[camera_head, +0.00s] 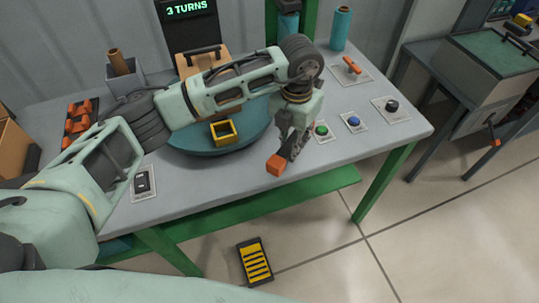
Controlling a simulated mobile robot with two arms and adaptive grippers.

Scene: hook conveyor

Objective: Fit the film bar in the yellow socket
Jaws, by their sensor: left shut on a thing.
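My left gripper (290,146) points down over the table's front part, right of the turntable. It is shut on an orange block (276,165), which juts out below the fingers toward the front edge. Whether this block is the film bar, I cannot tell for sure; the fingers hide part of it. The yellow socket (223,132) is a square open frame with a dark inside, on the teal round turntable (190,145). The held block is to the right of the socket and apart from it. My right gripper is not in view.
Green, blue and black buttons (353,122) and an orange lever (351,65) are on the grey table (390,150). A teal roll (341,28) stands behind. Orange pieces (76,120) sit at the left. A sign reads "3 TURNS".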

